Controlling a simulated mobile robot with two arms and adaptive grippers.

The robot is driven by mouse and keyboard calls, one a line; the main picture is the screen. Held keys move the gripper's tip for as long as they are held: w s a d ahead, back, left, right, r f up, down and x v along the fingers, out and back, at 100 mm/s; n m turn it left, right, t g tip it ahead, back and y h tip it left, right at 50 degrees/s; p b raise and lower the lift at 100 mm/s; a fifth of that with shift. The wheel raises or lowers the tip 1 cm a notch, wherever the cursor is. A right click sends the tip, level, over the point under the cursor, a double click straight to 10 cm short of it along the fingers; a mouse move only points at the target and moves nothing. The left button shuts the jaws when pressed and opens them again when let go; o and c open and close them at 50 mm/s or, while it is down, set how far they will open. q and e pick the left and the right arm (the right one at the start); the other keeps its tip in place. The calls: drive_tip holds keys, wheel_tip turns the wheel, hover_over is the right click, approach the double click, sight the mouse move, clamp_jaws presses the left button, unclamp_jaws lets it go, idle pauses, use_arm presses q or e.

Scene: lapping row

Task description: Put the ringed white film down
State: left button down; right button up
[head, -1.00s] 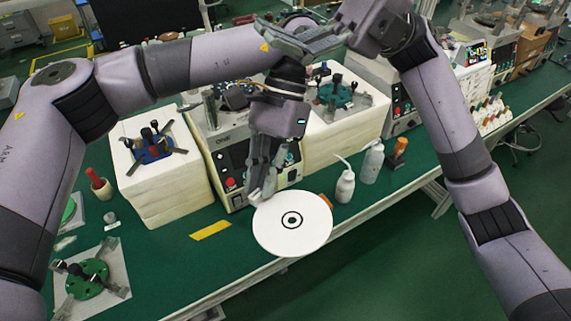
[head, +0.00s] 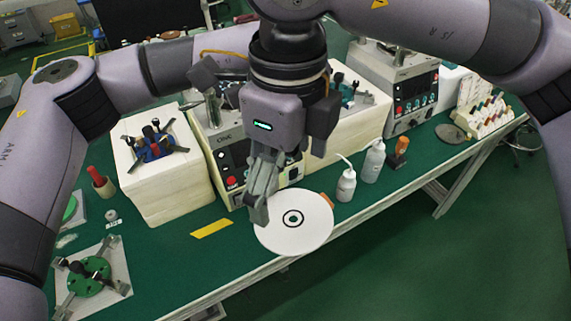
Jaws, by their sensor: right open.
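The ringed white film (head: 312,232), a white disc with a black ring around its centre, shows at the table's front edge, partly past it. I cannot tell whether it lies flat on the table or stands slightly above. My right gripper (head: 257,207) points down at the disc's upper-left rim, its fingertips beside or just over that rim. It is open; whether it touches the disc is unclear. My left arm comes in from the left, and its gripper is mostly hidden behind the right one, so its fingers cannot be made out.
On the green table (head: 165,265), a yellow strip (head: 211,229) lies left of the disc. White bottles (head: 345,184) and an orange-capped bottle (head: 398,152) stand to its right. A machine (head: 232,165) and a white block (head: 160,190) stand behind. A plate with a green fixture (head: 90,277) lies front left.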

sight(286, 227)
wheel_tip(286, 227, down, 11)
drive_tip(key=shift+r, duration=0.15)
drive_tip(key=shift+c, duration=0.6)
drive_tip(key=shift+s, duration=0.1)
clamp_jaws()
idle(0.8)
drive_tip(key=c, duration=2.1)
unclamp_jaws()
drive_tip(key=o, duration=2.2)
drive_tip(key=shift+r, duration=0.15)
